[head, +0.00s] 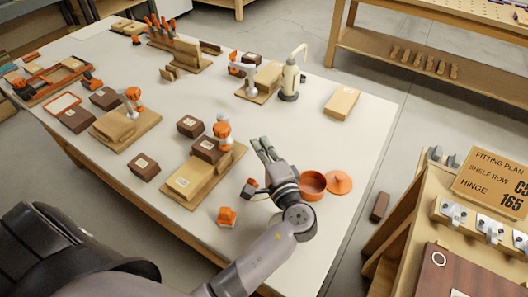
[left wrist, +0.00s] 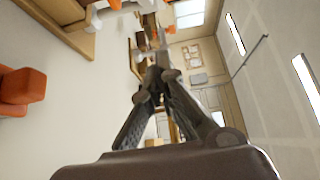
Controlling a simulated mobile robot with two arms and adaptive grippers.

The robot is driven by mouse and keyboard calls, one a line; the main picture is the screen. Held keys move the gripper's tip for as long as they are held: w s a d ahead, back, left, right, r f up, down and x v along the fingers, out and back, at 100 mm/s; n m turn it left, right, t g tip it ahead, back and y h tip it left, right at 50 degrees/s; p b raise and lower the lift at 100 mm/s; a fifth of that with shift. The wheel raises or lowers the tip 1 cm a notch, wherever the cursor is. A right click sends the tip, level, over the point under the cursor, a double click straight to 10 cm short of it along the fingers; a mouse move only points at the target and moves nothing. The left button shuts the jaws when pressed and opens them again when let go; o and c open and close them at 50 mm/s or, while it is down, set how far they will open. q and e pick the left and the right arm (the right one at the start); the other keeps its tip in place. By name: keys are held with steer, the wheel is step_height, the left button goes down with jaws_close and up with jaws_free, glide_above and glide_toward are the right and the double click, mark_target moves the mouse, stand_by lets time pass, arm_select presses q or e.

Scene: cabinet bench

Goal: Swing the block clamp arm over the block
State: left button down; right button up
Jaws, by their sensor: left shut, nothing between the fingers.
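My left gripper (head: 263,146) is shut and empty over the table, just right of the nearest wooden clamp board (head: 211,191). Its closed fingers also show in the left wrist view (left wrist: 161,50). On that board lie a tan labelled block (head: 187,180) and a dark brown labelled block (head: 207,149). An orange and grey clamp (head: 222,130) stands at the board's far end, close to the brown block. I cannot clearly make out its arm's angle. Similar clamps stand on a board to the left (head: 133,98) and farther back (head: 236,66). My right gripper is not in view.
An orange pot (head: 312,184) and its lid (head: 338,181) sit right of my left wrist. A small orange piece (head: 227,216) lies near the front edge. A cream bottle (head: 290,80) stands farther back. The table middle is mostly clear.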

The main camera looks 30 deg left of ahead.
mark_target(221, 140)
arm_select(q)
steer(key=a+p, duration=0.2)
steer(key=a, duration=0.4)
steer(key=shift+w+a, duration=0.4)
steer(key=shift+s+a+m+t+h+p, duration=0.3)
steer(key=shift+s+m+t+h, duration=0.25)
steer(key=shift+m+t+h, duration=0.3)
steer(key=m+t+h, duration=0.1)
steer(key=s+a+m+h, duration=0.1)
steer(key=s+m+t+h, duration=0.1)
steer(key=h, duration=0.1)
steer(key=shift+a+f+t+b, duration=0.2)
steer(key=shift+a+t+b, duration=0.1)
steer(key=shift+t+b, duration=0.05)
steer(key=m+h, duration=0.1)
steer(key=a+m+t+h+b, duration=0.1)
steer(key=h, duration=0.1)
steer(key=shift+s+a, duration=0.1)
steer(key=shift+s, duration=0.3)
steer(key=shift+s+a+r+b, duration=0.1)
steer(key=shift+s+a+b, duration=0.1)
steer(key=shift+a+b, duration=0.15)
steer(key=shift+a, duration=0.1)
